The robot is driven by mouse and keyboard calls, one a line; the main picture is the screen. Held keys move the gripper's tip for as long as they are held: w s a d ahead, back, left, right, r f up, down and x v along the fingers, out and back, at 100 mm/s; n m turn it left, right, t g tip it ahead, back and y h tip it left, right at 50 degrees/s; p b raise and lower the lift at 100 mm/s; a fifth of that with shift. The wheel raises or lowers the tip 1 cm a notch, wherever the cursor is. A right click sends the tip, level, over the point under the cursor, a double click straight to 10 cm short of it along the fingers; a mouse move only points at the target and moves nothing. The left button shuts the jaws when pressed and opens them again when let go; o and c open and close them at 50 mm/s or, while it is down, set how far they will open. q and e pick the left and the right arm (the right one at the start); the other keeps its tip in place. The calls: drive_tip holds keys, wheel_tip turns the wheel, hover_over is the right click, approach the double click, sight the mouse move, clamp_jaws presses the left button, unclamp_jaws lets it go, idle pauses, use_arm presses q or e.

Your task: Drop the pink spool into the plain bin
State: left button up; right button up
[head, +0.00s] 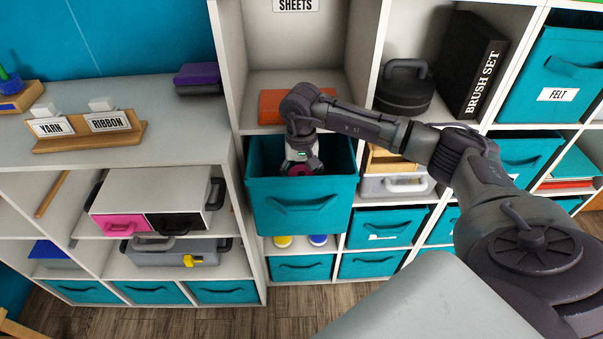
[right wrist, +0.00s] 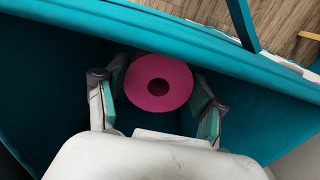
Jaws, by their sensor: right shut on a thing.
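The plain bin (head: 295,221) is a teal fabric box with no label on its front, in the shelf column at the middle of the head view. Its top is open, and its teal walls also show in the right wrist view (right wrist: 55,60). My right gripper (head: 301,164) reaches down into the bin's opening. In the right wrist view my right gripper (right wrist: 157,97) has its fingers on both sides of the pink spool (right wrist: 138,82), shut on it, inside the bin's walls. The bin's floor under the spool is dark and unclear. My left gripper is not in view.
An orange box (head: 268,107) lies on the shelf right above the bin. A low cabinet (head: 150,100) with yarn and ribbon signs stands at the left. A grey case (head: 395,187) and a black round case (head: 403,90) fill shelves to the right.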

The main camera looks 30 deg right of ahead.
drive_tip(key=shift+f+b, duration=2.2)
drive_tip(key=shift+f, duration=0.6)
drive_tip(key=o, duration=1.2)
drive_tip(key=shift+r, duration=0.1)
wheel_tip(320, 180, up, 18)
drive_tip(key=p, duration=1)
